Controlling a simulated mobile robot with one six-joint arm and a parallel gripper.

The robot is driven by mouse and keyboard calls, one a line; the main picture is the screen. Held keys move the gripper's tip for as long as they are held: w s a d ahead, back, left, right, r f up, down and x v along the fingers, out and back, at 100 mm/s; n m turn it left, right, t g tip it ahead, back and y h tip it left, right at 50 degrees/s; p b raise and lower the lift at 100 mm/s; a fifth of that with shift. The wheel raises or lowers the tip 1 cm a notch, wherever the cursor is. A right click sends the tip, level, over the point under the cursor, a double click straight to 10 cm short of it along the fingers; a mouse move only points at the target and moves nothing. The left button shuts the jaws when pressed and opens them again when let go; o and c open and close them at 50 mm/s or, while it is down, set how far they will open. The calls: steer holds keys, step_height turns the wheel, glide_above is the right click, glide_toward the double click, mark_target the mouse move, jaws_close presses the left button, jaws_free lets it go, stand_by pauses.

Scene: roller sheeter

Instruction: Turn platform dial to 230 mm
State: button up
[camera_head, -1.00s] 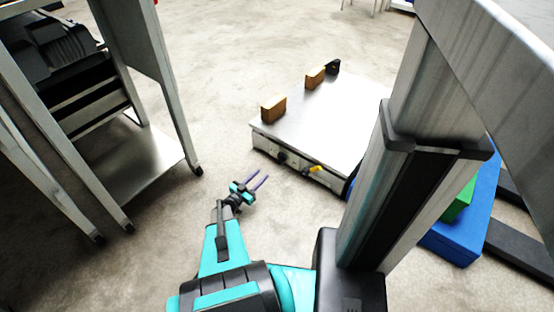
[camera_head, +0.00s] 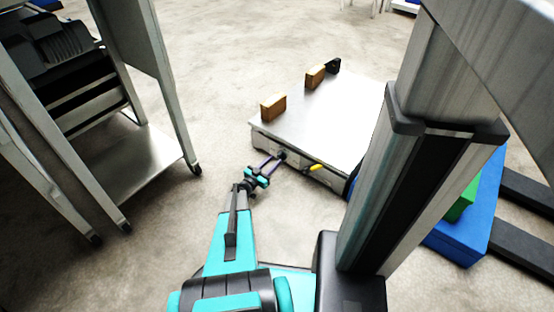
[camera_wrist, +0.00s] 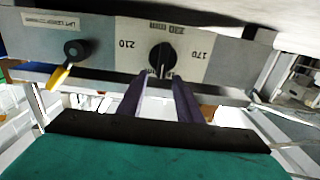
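The platform dial (camera_wrist: 162,57) is a round black knob on a pale plate on the front panel. In the wrist view, printed numbers surround it, with 210 to its left, 170 to its right and another number above, partly shadowed. I cannot tell clearly which number the knob points to. The dial also shows small in the head view (camera_head: 282,155). My gripper (camera_wrist: 160,80) has two purple fingers, apart, with their tips just below the dial in the wrist view. Nothing is held between them. In the head view my gripper (camera_head: 273,159) reaches the panel.
A yellow-handled lever (camera_wrist: 62,72) sits left of the dial in the wrist view. The metal platform (camera_head: 330,115) carries wooden blocks (camera_head: 273,107). A metal cart (camera_head: 140,165) stands left and a blue box (camera_head: 452,238) right. Bare floor lies between cart and platform.

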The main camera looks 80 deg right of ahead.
mark_target(278, 156)
steer(key=shift+b+x, duration=0.3)
steer(key=shift+x, duration=1.25)
steer(key=shift+c, duration=0.3)
jaws_close()
steer(key=shift+d, duration=0.4)
steer(key=shift+a, duration=0.5)
